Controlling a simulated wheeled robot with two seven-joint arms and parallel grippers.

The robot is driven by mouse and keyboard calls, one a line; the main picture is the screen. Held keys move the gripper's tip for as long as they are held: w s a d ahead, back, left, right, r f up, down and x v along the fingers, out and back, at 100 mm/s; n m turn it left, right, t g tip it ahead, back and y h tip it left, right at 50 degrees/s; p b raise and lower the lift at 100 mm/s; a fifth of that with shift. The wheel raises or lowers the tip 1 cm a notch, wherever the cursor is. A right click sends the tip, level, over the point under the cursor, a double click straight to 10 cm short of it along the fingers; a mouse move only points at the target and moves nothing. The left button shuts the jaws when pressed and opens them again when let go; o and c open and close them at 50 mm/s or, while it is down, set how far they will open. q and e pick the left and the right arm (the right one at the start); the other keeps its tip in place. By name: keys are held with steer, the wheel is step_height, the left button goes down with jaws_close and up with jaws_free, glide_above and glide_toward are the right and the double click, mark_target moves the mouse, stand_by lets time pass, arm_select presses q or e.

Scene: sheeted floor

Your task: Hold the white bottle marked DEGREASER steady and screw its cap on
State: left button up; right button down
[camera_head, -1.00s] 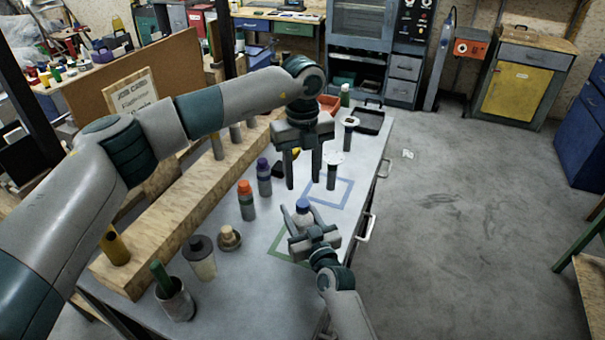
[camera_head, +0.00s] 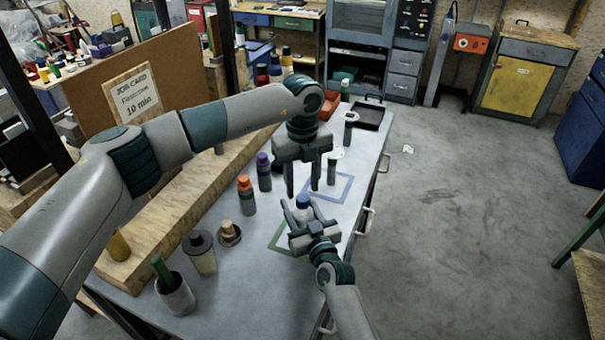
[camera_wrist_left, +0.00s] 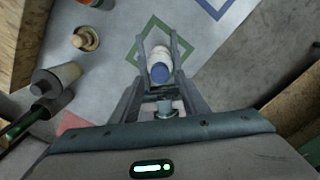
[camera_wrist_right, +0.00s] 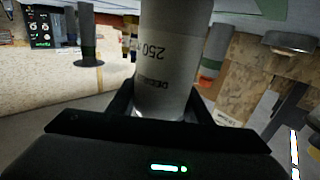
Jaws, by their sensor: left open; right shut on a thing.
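The white bottle marked DEGREASER (camera_wrist_right: 172,60) stands between the fingers of my right gripper (camera_head: 306,228), which is shut on it. Its label shows upside down in the right wrist view. Its blue cap (camera_head: 302,201) sits at the top of the bottle; it also shows in the left wrist view (camera_wrist_left: 160,73). I cannot tell how tight the cap is. My left gripper (camera_head: 302,190) is open above the cap, fingers pointing down, one to each side of it in the left wrist view. It appears clear of the cap.
Green (camera_head: 275,243) and blue (camera_head: 345,192) outlines mark the grey bench. Left of the grippers stand orange-capped (camera_head: 247,198) and purple-capped (camera_head: 264,173) bottles, a knobbed round piece (camera_head: 229,233), a dark-topped container (camera_head: 202,254) and a cup (camera_head: 176,297). A wooden beam (camera_head: 190,195) runs behind them.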

mark_target(302, 198)
arm_select(q)
steer(key=shift+f, duration=1.7)
steer(key=shift+c, duration=0.2)
jaws_close()
